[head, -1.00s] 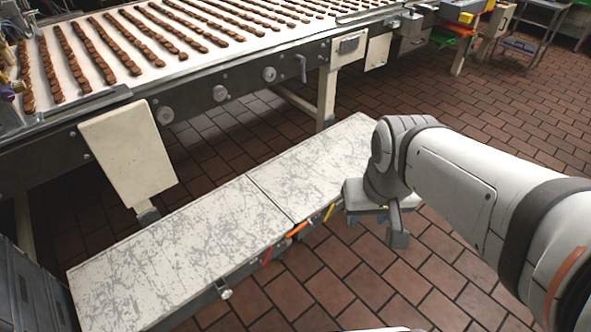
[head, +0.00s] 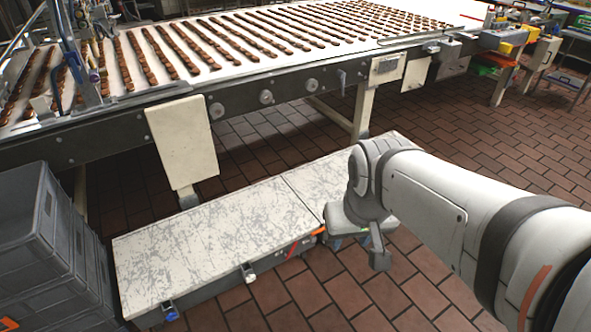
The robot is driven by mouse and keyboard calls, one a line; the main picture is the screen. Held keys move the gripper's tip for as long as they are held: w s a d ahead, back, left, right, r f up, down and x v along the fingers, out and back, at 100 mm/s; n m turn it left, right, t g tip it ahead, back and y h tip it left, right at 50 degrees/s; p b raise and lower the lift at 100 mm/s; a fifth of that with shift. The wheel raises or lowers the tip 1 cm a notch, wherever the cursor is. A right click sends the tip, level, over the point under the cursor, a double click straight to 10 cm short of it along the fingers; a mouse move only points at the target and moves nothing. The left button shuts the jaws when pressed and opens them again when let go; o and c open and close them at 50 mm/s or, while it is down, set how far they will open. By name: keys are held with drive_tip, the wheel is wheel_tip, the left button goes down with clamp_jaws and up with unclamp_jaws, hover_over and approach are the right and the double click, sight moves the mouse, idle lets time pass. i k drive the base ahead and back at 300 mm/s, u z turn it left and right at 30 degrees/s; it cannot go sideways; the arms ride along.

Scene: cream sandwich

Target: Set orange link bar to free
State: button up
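The orange link bar (head: 319,231) is a small bar on the front edge of the low grey-white platform (head: 190,250). Only a short piece shows, close to the left side of my gripper's body. A red bar (head: 293,248) sits just left of it on the same edge. My gripper (head: 379,259) hangs at the end of my arm, just right of the orange bar, over the platform's front edge. One finger points down. The other finger is hidden, and no held object shows. I cannot tell contact with the bar.
Grey stacked crates (head: 50,245) stand at the left. A conveyor (head: 250,85) with rows of brown biscuits runs behind the platform, with a cream panel (head: 182,140) hanging from it. Small latches (head: 248,272) stick out of the platform's front. Brick floor is clear in front and right.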

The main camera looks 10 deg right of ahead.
sight(321, 230)
drive_tip(key=u, duration=0.05)
drive_tip(key=i, duration=1)
drive_tip(key=u, duration=0.05)
